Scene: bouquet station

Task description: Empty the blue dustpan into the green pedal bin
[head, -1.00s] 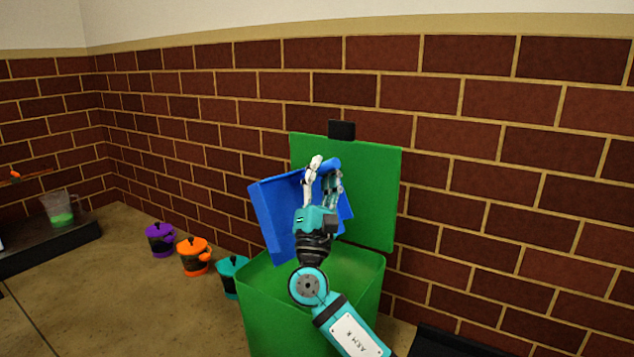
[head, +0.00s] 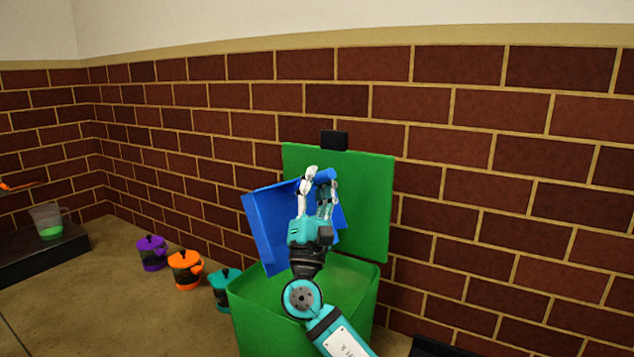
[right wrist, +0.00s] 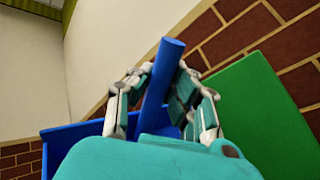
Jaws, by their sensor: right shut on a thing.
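The green pedal bin (head: 255,315) stands against the brick wall with its lid (head: 362,205) raised. The blue dustpan (head: 267,225) is tilted steeply above the bin's opening, its lower edge near the left part of the opening. My right gripper (head: 318,178) is shut on the dustpan's handle, in front of the open lid. In the right wrist view the blue handle (right wrist: 163,75) passes between the two fingers, and the pan lies partly hidden behind the gripper. I cannot see whether anything is in the pan. My left gripper is not in view.
Purple (head: 151,254), orange (head: 185,270) and teal (head: 222,290) lidded pots stand on the floor left of the bin. A measuring jug (head: 48,222) with green contents stands on a dark ledge at the far left. The brick wall is close behind the bin.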

